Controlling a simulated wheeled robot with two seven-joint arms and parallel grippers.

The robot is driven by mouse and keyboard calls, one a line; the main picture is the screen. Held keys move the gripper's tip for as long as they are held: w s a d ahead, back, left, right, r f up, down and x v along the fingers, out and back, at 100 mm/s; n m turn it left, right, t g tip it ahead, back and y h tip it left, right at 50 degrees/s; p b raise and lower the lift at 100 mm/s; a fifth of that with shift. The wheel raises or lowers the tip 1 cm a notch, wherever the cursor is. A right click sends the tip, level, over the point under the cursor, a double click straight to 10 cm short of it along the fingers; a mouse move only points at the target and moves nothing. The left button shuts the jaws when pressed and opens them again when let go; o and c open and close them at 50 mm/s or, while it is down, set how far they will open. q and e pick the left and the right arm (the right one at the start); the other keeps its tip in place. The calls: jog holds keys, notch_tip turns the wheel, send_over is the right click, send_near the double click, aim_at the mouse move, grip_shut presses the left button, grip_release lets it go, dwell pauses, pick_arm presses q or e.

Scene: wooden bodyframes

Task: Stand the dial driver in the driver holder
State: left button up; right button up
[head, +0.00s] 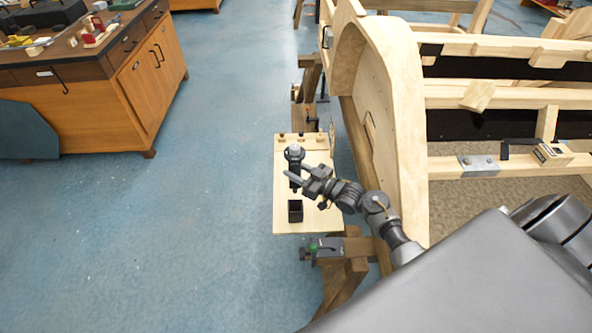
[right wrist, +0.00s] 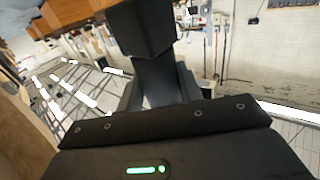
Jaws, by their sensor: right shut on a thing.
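The dial driver (head: 294,153) has a dark round head with a grey top and a dark shaft below it. It appears upright over the light wooden board. My right gripper (head: 298,178) is shut on the dial driver, partly covering its shaft. In the right wrist view the dark driver (right wrist: 150,35) fills the space between the fingers. The driver holder (head: 295,211) is a small black square box with an open top, nearer the board's front edge than the driver. The driver's lower end is apart from the holder. My left gripper is not in view.
The wooden board (head: 283,222) has a back strip with several dark knobs. A large curved wooden bodyframe (head: 405,120) stands close on the right, beside my right arm. A clamp (head: 322,249) sits at the board's front. Blue floor lies open on the left.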

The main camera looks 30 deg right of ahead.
jog(key=shift+r, duration=0.15)
notch_tip(320, 180, down, 16)
jog(key=b, duration=1.3)
jog(key=shift+r, duration=0.15)
dwell(0.4)
jog(key=shift+f+b, duration=0.5)
jog(key=shift+f, duration=0.1)
dwell(0.6)
jog(key=o, duration=1.2)
jog(key=shift+s+f, duration=0.1)
jog(key=shift+f, duration=0.1)
